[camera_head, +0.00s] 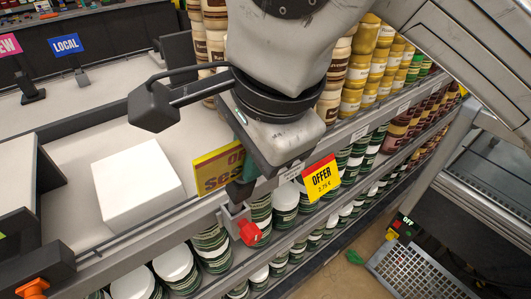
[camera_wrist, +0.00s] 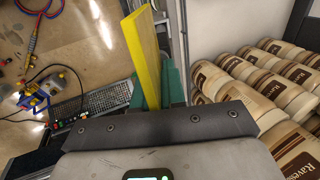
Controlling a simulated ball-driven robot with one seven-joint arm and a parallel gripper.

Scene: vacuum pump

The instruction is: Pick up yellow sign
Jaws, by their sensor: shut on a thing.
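A yellow sign (camera_head: 213,168) with dark red lettering is partly hidden behind my gripper (camera_head: 240,187) in the head view. In the wrist view the yellow sign (camera_wrist: 146,58) shows nearly edge-on, standing up between the green fingers of my gripper (camera_wrist: 159,88). My gripper is shut on this sign. The sign is at the front edge of the shelf; I cannot tell whether its lower end touches anything. A second sign (camera_head: 320,178), yellow and red and reading "OFFER", is on the shelf edge just to the right.
A grey bracket with a red knob (camera_head: 249,232) is just below my gripper. A white box (camera_head: 136,181) lies on the pale shelf to the left. Jars (camera_head: 172,260) fill the lower shelves. Rows of cream and brown jars (camera_wrist: 253,87) are close on the right in the wrist view.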

